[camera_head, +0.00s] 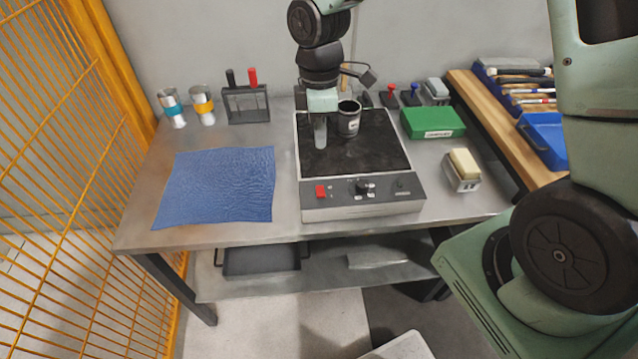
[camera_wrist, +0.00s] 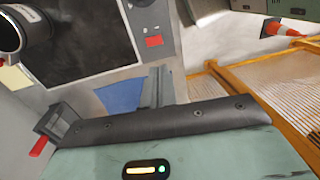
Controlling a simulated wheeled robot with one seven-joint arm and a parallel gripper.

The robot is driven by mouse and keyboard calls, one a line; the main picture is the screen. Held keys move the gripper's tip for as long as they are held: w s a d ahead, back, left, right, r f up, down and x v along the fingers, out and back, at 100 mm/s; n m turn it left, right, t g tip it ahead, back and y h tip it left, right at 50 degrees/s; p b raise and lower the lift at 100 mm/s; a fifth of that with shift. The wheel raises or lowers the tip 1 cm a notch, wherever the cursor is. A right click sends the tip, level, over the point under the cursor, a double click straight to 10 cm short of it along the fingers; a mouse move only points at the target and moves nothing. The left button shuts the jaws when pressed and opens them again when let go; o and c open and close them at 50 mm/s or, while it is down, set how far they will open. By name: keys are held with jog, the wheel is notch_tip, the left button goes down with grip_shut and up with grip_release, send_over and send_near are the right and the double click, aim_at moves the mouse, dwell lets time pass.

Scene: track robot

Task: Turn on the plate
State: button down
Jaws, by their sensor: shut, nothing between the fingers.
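The hot plate (camera_head: 311,155) stands on the workbench, with a black top and a grey front panel. It also shows in the wrist view (camera_wrist: 85,50). A red switch (camera_head: 320,191) sits on the panel's left side and shows in the wrist view (camera_wrist: 153,41). A black knob (camera_head: 364,188) is right of it. I cannot tell the switch's position. My gripper (camera_head: 320,143) is shut and empty, pointing down over the left rear of the plate, behind and apart from the switch. A dark metal cup (camera_head: 349,122) stands on the plate, just right of my gripper.
A blue cloth (camera_head: 215,186) lies left of the plate. A green box (camera_head: 432,122) and a block-like sponge in a holder (camera_head: 463,170) are to the right. A rack (camera_head: 246,104) and two cups stand at the back left. A yellow mesh fence (camera_head: 60,170) borders the left.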

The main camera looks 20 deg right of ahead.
aim_at(321, 195)
jog(key=f, duration=0.4)
jog(key=s+f+p, duration=0.1)
jog(key=f, duration=0.8)
jog(key=shift+s+a+f+p, duration=0.25)
jog(key=shift+s+p, duration=0.05)
jog(key=shift+s+f+b, duration=0.15)
jog(key=shift+f+b, duration=0.15)
jog(key=shift+f, duration=0.1)
jog(key=shift+r, duration=0.2)
